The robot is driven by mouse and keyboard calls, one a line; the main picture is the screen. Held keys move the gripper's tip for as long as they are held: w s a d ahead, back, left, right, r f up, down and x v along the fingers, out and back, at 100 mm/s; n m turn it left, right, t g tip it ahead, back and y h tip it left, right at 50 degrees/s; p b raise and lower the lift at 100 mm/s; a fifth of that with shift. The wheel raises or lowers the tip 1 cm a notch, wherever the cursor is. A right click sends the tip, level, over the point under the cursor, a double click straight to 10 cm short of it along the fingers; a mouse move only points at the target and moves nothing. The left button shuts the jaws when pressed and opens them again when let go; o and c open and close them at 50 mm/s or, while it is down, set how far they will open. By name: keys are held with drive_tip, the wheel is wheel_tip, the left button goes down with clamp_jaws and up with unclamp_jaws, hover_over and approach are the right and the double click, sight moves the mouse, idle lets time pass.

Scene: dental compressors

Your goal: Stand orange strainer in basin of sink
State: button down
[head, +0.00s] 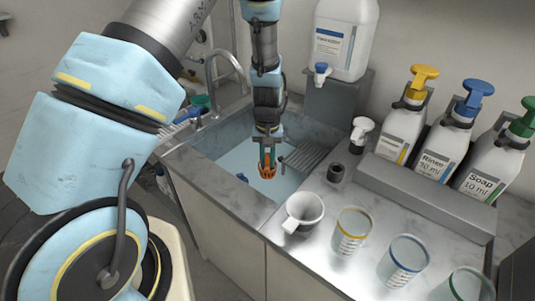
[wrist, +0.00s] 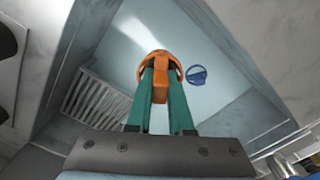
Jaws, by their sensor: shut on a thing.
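The orange strainer (head: 267,172) is held in my gripper (head: 267,153), over the basin of the sink (head: 226,142) in the head view. In the wrist view the strainer (wrist: 160,62) sits between the green fingertips of my gripper (wrist: 161,85), which are shut on it. The pale basin floor (wrist: 215,50) shows behind it. I cannot tell whether the strainer touches the floor. A small blue round piece (wrist: 197,75) shows in the basin beside the strainer in the wrist view.
A ribbed rack (head: 304,156) lies at the basin's right side. A curved faucet (head: 222,62) stands at the back left. On the counter right of the basin are a white mug (head: 303,212), banded cups (head: 350,232) and several pump bottles (head: 448,140). A large white jug (head: 343,38) stands behind.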

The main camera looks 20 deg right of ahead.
wheel_tip(320, 180, down, 14)
drive_tip(key=b, duration=0.9)
drive_tip(key=shift+r, duration=0.1)
drive_tip(key=shift+f+b, duration=0.9)
drive_tip(key=shift+f, duration=0.45)
drive_tip(key=c, duration=0.7)
unclamp_jaws()
drive_tip(key=shift+c, duration=0.2)
drive_tip(key=c, duration=0.4)
drive_tip(key=shift+r, duration=0.1)
